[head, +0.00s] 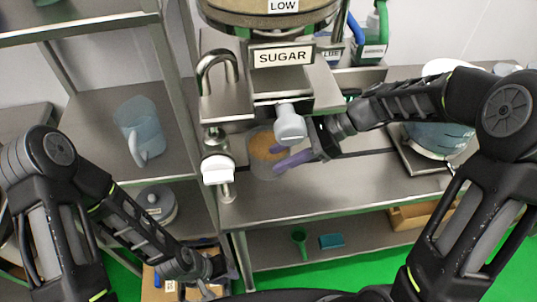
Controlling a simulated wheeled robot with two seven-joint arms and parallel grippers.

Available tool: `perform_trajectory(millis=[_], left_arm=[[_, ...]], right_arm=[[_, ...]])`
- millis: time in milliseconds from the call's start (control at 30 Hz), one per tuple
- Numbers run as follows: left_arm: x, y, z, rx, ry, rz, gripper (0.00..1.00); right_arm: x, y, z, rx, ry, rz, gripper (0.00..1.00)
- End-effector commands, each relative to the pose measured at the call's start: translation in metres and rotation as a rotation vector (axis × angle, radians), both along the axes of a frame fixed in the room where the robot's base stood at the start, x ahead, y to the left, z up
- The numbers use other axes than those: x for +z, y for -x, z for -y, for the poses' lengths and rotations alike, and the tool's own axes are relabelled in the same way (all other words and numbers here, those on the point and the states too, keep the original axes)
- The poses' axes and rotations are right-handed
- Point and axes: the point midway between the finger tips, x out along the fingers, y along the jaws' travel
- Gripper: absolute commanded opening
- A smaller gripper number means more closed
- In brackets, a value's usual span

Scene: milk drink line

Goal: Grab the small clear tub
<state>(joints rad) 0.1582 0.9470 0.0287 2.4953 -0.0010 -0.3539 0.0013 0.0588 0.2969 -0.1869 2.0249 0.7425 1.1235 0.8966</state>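The small clear tub (256,160) is under the sugar dispenser's spout, with brown grains inside. My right gripper (278,158) reaches in from the right, with its purple fingers apart at the tub. One finger crosses the tub's near right side and the other is further back, partly hidden by the spout. I cannot tell whether the fingers press on the tub. My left gripper (222,285) hangs low at the bottom edge, away from the tub, and its fingers are not clear.
The sugar dispenser (283,57) and its white spout (290,125) hang close above the tub. A metal post with a white knob (218,171) stands just left. A clear jug (140,130) is on the left shelf. The front of the steel counter (330,192) is clear.

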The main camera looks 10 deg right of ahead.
Motion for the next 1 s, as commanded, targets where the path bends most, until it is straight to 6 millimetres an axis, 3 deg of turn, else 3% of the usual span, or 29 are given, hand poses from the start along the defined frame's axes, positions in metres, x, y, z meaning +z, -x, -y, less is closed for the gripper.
perform_trajectory(millis=[233,833,1000], left_arm=[[0.005,0.001,0.000,0.001,-0.002,-0.002,0.31],[0.004,0.001,0.000,0.000,-0.002,-0.003,0.31],[0.004,0.001,0.000,0.000,-0.002,-0.003,0.31]], right_arm=[[-0.016,0.001,-0.026,0.002,-0.001,-0.003,0.39],[-0.017,0.000,-0.026,0.001,0.000,-0.001,0.39],[-0.017,0.000,-0.026,0.001,0.000,-0.001,0.26]])
